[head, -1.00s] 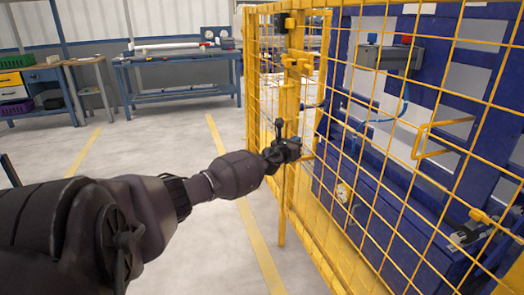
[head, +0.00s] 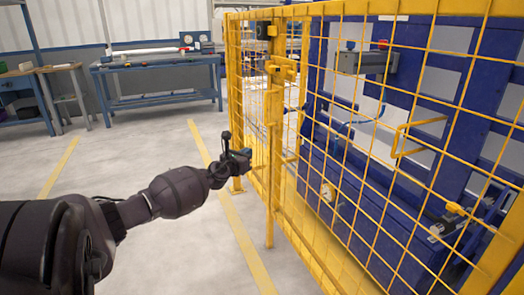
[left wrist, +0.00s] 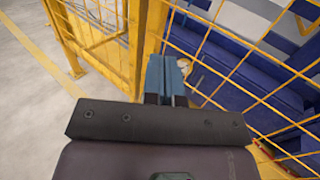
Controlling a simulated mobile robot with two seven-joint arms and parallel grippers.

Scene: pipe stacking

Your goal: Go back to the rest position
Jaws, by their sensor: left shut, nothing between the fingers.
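My left arm comes in from the left in the head view, stretched forward toward the yellow mesh fence. My left gripper (head: 242,157) is at its end, just left of the fence's yellow post (head: 272,150). In the left wrist view its blue-grey fingers (left wrist: 167,78) are together with nothing between them. The yellow mesh is close beyond the fingertips; I cannot tell if they touch it. My right gripper is not in view.
The yellow mesh fence (head: 385,175) fills the right side, with a blue machine (head: 345,205) behind it. A blue workbench (head: 155,75) stands at the back left. The grey floor (head: 160,240) between is open, with yellow lines.

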